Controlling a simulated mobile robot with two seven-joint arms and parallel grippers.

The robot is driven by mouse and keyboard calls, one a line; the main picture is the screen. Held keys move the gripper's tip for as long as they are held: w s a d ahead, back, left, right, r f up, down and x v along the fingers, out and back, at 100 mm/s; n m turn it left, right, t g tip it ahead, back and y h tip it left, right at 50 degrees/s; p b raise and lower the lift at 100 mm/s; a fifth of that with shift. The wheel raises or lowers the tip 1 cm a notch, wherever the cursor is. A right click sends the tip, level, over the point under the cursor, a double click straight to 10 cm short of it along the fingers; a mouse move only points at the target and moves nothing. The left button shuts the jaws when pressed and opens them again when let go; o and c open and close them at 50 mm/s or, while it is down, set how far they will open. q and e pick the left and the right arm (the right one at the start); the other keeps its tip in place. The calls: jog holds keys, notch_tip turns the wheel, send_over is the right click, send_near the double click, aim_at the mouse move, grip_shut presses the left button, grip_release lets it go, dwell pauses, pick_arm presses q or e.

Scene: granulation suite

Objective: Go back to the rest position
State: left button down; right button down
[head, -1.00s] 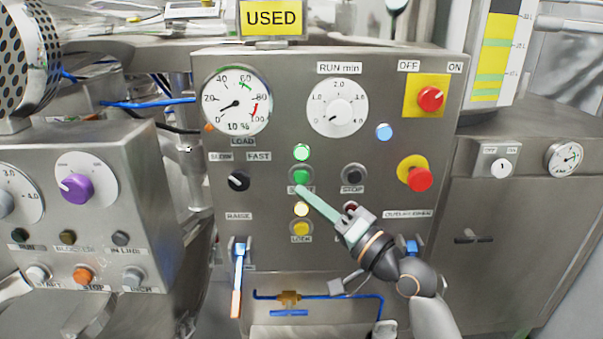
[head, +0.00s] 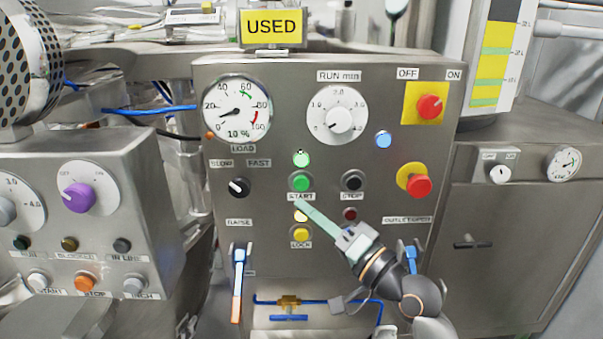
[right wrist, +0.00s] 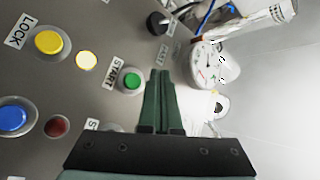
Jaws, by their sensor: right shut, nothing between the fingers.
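My right gripper (head: 308,211) is shut and empty, in front of the steel control panel (head: 270,215). In the head view its pale green fingertips lie just below the green START button (head: 301,182), across the lit amber lamp (head: 301,215). In the right wrist view the shut fingers (right wrist: 160,75) show beside the START button (right wrist: 131,81), and I see no contact with it. The green lamp (head: 301,159) above START is lit. My left gripper is not in view.
The panel carries a STOP button (head: 352,181), a yellow LOCK button (head: 301,233), a red emergency knob (head: 418,186) and a red OFF/ON switch (head: 429,106). A blue-handled lever (head: 239,270) juts out at lower left. Another console (head: 110,200) stands at the left.

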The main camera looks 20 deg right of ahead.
jog(key=s+f+n+g+h, duration=0.1)
jog(key=s+f+g+h, duration=0.1)
jog(key=f, duration=0.9)
jog(key=s+f+n+g+h, duration=0.1)
jog(key=s+f+g+h, duration=0.1)
jog(key=f, duration=0.9)
jog(key=s+f+n+g+h, duration=0.3)
jog(key=s+f+n, duration=0.3)
jog(key=s+f, duration=1.3)
jog(key=shift+s+d+f+g, duration=0.25)
jog(key=shift+f+g, duration=0.35)
jog(key=shift+g, duration=0.3)
jog(key=shift+w, duration=0.1)
